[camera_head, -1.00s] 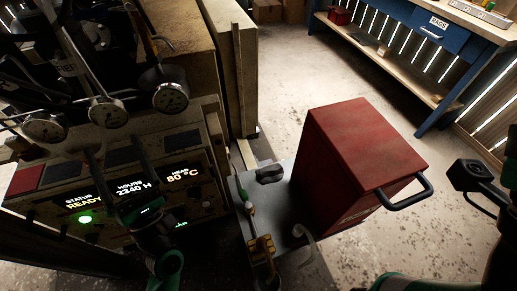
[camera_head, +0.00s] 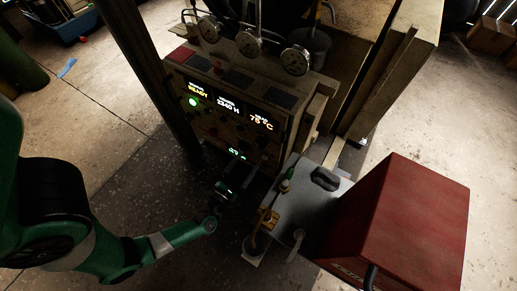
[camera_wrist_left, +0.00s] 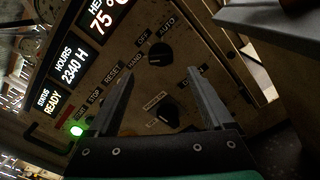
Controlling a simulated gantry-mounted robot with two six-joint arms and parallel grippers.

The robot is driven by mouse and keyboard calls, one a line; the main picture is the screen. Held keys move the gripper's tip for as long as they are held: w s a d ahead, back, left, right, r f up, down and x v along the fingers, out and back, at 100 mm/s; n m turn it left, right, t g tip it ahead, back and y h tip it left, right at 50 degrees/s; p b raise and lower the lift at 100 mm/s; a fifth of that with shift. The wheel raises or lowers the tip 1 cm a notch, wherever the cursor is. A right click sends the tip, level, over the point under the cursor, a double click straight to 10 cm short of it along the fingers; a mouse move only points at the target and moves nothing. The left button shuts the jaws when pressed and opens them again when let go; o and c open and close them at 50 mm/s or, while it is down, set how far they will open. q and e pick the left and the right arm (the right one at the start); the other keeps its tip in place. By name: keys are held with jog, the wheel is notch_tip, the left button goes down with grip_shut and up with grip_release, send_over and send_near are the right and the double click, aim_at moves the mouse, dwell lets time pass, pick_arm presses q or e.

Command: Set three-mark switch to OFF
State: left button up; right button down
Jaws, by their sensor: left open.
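The compressor's control panel (camera_head: 229,113) stands at the upper middle of the head view. In the left wrist view, the three-mark switch (camera_wrist_left: 160,52) is a black rotary knob beside the labels HAND, OFF and AUTO. I cannot tell clearly which mark it points at. My left gripper (camera_wrist_left: 160,76) is open and empty in front of the panel, its fingertips either side of and just below the switch in the picture. It also shows in the head view (camera_head: 231,186), low in front of the panel. My right gripper is out of view.
A second black knob (camera_wrist_left: 164,109) sits between my left fingers. Gauges (camera_head: 250,46) stand above the panel. A red box (camera_head: 405,215) and a grey plate (camera_head: 312,190) with fittings stand to the right.

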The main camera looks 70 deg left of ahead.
aim_at(260, 146)
pick_arm(q)
jog(key=b+x, duration=0.1)
jog(key=x, duration=0.7)
jog(key=shift+d, duration=0.1)
grip_shut()
